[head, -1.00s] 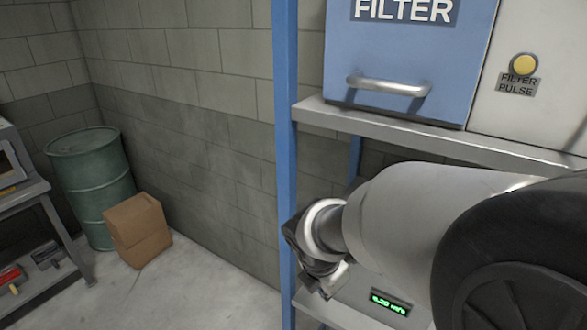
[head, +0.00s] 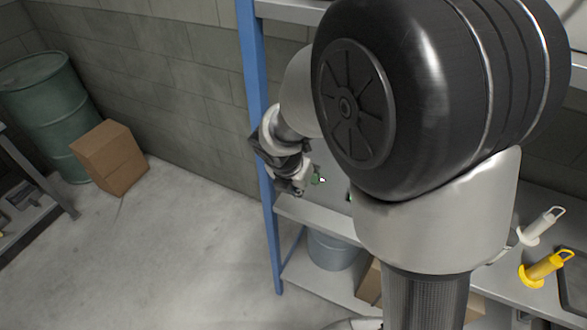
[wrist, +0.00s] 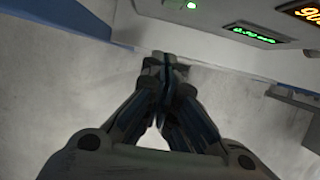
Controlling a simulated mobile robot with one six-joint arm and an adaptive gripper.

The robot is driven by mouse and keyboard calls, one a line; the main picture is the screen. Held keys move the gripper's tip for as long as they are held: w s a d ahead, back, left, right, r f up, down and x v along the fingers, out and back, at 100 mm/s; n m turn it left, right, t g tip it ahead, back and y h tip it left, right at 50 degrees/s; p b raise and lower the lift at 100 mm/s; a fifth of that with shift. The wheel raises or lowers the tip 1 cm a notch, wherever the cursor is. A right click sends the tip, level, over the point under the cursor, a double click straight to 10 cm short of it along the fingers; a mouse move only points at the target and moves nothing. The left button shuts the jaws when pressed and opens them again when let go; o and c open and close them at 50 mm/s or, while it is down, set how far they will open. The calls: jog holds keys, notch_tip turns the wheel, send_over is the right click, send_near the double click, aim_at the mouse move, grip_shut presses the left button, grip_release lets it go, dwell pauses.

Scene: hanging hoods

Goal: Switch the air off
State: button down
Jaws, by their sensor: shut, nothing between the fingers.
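My gripper (head: 294,186) is at the left end of the shelf unit, near the blue post, beside a small green-lit spot (head: 318,178) on the shelf. The wrist view shows its fingers (wrist: 163,60) together and empty. Ahead of them is a pale panel edge with a green digital display (wrist: 253,34), a round green light (wrist: 191,5) and part of an orange display (wrist: 302,12). The fingertips look apart from these. No labelled air switch is readable in either view. My arm hides much of the shelf in the head view.
A blue post (head: 257,110) stands close beside my gripper. White (head: 541,226) and yellow (head: 545,266) handled tools are at the right. A bucket (head: 333,250) is on the lower shelf. A cardboard box (head: 108,157) and green drum (head: 48,105) stand left; floor between is clear.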

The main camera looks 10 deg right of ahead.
aim_at(313, 178)
jog(key=w+d+f+b, duration=0.1)
jog(key=w+d+f, duration=0.2)
jog(key=w+f, duration=0.1)
jog(key=shift+w+d+f+b, duration=0.2)
jog(key=shift+w+b, duration=0.1)
jog(key=shift+w, duration=0.1)
jog(key=shift+r, duration=0.1)
jog(key=shift+w+d+r+p, duration=0.15)
jog(key=shift+w+d+p, duration=0.2)
jog(key=shift+p, duration=0.65)
jog(key=shift+r, duration=0.2)
jog(key=shift+r+p, duration=0.6)
jog(key=shift+p, duration=0.4)
